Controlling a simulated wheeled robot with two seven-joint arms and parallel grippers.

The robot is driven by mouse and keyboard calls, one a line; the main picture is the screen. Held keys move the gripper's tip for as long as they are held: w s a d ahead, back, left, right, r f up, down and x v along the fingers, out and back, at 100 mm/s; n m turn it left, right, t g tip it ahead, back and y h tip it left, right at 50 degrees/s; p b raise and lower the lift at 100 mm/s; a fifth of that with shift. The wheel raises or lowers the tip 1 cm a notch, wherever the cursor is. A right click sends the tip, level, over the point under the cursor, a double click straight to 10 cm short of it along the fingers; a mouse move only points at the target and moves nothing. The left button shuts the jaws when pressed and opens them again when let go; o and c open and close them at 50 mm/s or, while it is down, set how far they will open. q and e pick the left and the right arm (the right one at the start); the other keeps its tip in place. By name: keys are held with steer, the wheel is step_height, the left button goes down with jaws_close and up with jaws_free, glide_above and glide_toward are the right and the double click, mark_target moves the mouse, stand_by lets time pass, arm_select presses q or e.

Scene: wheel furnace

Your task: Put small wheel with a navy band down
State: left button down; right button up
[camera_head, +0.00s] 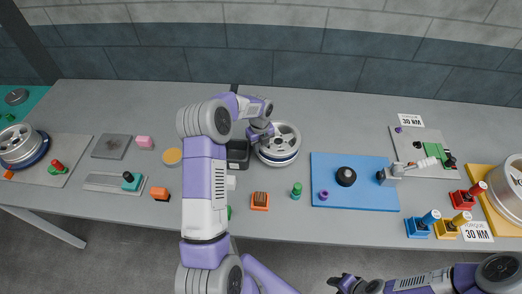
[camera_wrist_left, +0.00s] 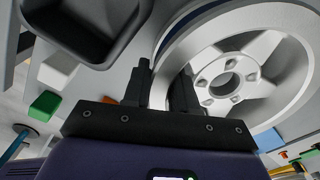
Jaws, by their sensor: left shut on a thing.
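The small silver wheel with a navy band (camera_head: 284,137) is at the middle of the grey table, spokes facing up. My left gripper (camera_head: 261,133) is shut on its left rim. In the left wrist view the wheel (camera_wrist_left: 262,75) fills the upper right, and the rim passes between the two dark fingers of the left gripper (camera_wrist_left: 165,88). I cannot tell whether the wheel's underside touches the table. My right gripper (camera_head: 347,284) is at the bottom edge, away from the table objects; its finger opening is unclear.
A black tray (camera_head: 238,154) stands directly left of the wheel, also in the wrist view (camera_wrist_left: 82,25). A blue mat (camera_head: 335,200) with a black knob (camera_head: 346,176) is at right. An orange block (camera_head: 260,201) and green piece (camera_head: 297,190) are in front. Table behind the wheel is clear.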

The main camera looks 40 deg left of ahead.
arm_select(q)
steer(key=shift+w+f, duration=0.1)
steer(key=shift+f, duration=1.45)
steer(key=c, duration=0.9)
jaws_free()
steer(key=shift+f, duration=0.1)
steer(key=shift+r, duration=0.2)
step_height(320, 180, up, 12)
steer(key=shift+f, duration=0.1)
